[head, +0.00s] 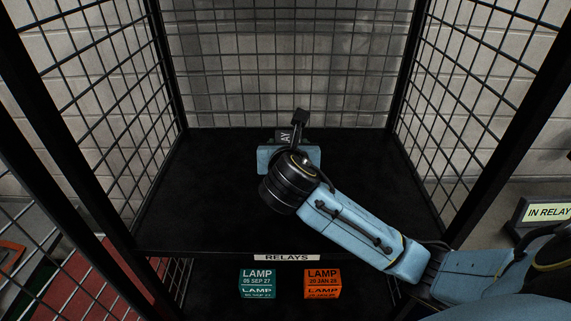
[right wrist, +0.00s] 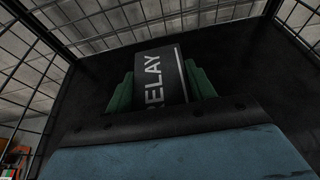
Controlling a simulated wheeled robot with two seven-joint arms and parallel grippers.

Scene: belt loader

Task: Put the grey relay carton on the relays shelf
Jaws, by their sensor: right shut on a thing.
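The wrist and forearm hide part of the carton. I cannot tell whether its underside touches the shelf. The shelf's front edge carries a white "RELAYS" label (head: 287,257). My left gripper is not in view.
Black wire-mesh walls and posts (head: 400,70) enclose the shelf at both sides and the back. The shelf surface around the carton is bare. On a lower level stand a green lamp carton (head: 257,281) and an orange lamp carton (head: 322,281). An "IN RELAY" sign (head: 546,212) is outside, right.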

